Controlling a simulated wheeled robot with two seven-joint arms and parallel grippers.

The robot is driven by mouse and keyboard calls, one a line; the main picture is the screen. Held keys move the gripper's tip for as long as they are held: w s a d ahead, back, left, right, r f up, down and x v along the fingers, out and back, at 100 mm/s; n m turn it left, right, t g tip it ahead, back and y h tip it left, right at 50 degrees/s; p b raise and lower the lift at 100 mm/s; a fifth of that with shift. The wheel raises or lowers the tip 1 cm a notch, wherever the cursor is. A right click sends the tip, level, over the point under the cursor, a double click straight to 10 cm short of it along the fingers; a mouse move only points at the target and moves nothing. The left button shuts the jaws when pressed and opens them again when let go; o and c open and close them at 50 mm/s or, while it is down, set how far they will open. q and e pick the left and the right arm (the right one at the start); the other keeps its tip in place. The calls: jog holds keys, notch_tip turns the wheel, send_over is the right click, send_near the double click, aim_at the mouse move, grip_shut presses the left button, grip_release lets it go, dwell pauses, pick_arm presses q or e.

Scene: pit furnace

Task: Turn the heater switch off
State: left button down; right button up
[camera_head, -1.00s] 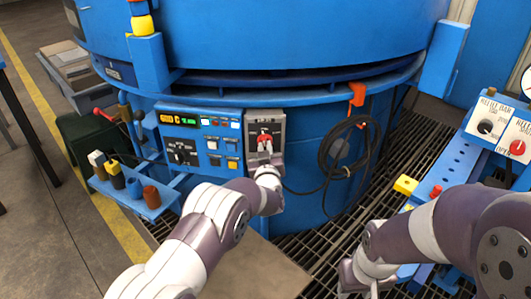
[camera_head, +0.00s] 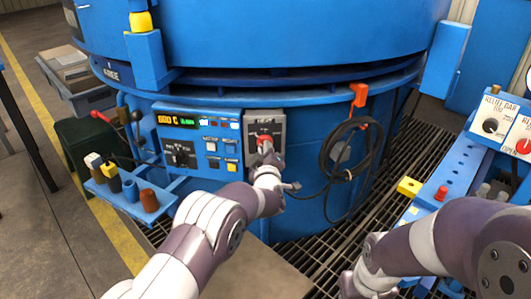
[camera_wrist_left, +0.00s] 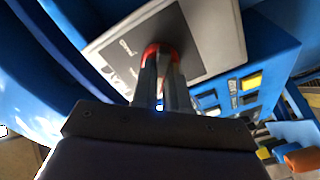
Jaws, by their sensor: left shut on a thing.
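The heater switch (camera_head: 265,140) is a red rotary handle on a grey box, on the front of the blue furnace, right of the control panel. My left gripper (camera_head: 265,151) reaches it from below and is shut on the red handle. In the left wrist view the gripper's two fingers (camera_wrist_left: 160,70) close around the red knob (camera_wrist_left: 152,50) against the grey plate (camera_wrist_left: 205,35). The fingers hide most of the handle, so its exact angle is hard to tell. My right gripper (camera_head: 358,287) is low in the head view, partly cut off and away from the switch.
The blue control panel (camera_head: 198,138) with a lit display and several buttons is left of the switch. A black cable coil (camera_head: 350,150) hangs to the right from an orange hook (camera_head: 358,94). A small blue shelf (camera_head: 128,197) with several coloured parts juts out at left.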

pick_arm(q)
jog(key=shift+f, duration=0.1)
dwell(0.4)
jog(key=c, duration=1.1)
grip_release()
jog(key=shift+c, duration=0.2)
jog(key=shift+s, duration=0.15)
jog(key=s+p, duration=0.4)
jog(key=s, duration=0.8)
jog(key=shift+s+d, duration=0.25)
